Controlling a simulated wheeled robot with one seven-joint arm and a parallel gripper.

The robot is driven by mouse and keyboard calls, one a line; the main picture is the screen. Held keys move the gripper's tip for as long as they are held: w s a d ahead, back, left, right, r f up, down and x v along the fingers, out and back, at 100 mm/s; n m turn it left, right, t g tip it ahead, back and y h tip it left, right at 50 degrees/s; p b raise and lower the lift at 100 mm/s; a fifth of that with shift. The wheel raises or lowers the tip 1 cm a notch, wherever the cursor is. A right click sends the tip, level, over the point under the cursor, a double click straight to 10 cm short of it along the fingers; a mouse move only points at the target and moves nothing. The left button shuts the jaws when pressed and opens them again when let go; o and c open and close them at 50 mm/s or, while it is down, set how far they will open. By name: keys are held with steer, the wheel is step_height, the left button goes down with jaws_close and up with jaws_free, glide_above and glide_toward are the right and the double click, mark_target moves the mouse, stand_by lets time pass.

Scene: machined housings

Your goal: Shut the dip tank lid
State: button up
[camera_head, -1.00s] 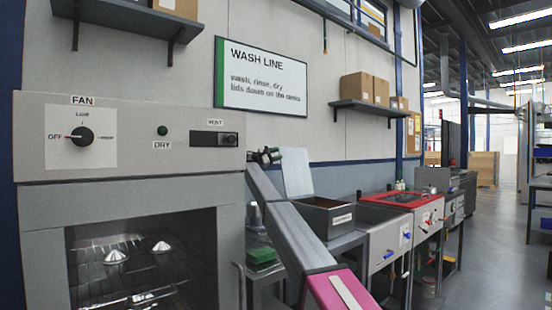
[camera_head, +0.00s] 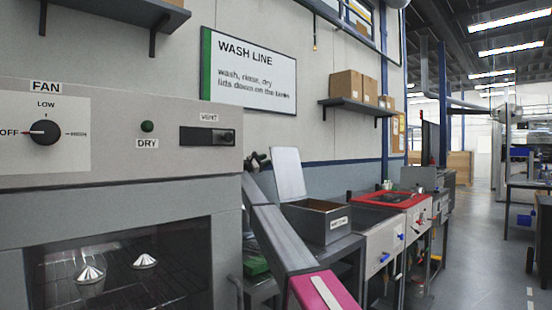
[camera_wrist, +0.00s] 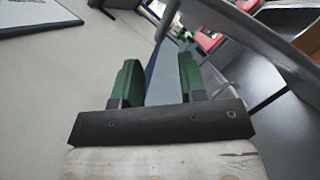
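An open metal box-shaped tank (camera_head: 330,226) stands on a bench right of centre in the head view. Its front label is too small to read, so I cannot tell for sure that it is the dip tank. A pale flat lid (camera_head: 289,174) stands raised, nearly upright, at its back left. My gripper (camera_wrist: 158,80) shows two green fingers apart in the wrist view, with nothing between them. In the head view its end is small and partly hidden behind my arm, left of the raised lid. I cannot tell how far it is from the lid.
A grey oven cabinet (camera_head: 120,180) with a knob and a dark window fills the left. A red-topped unit (camera_head: 398,197) and a grey basin (camera_head: 362,222) stand right of the tank. A wall shelf (camera_head: 352,104) carries boxes.

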mark_target(277, 156)
steer(key=x, duration=0.7)
steer(key=shift+w+d, duration=0.1)
steer(key=shift+d, duration=0.05)
steer(key=shift+r, duration=0.1)
jaws_close()
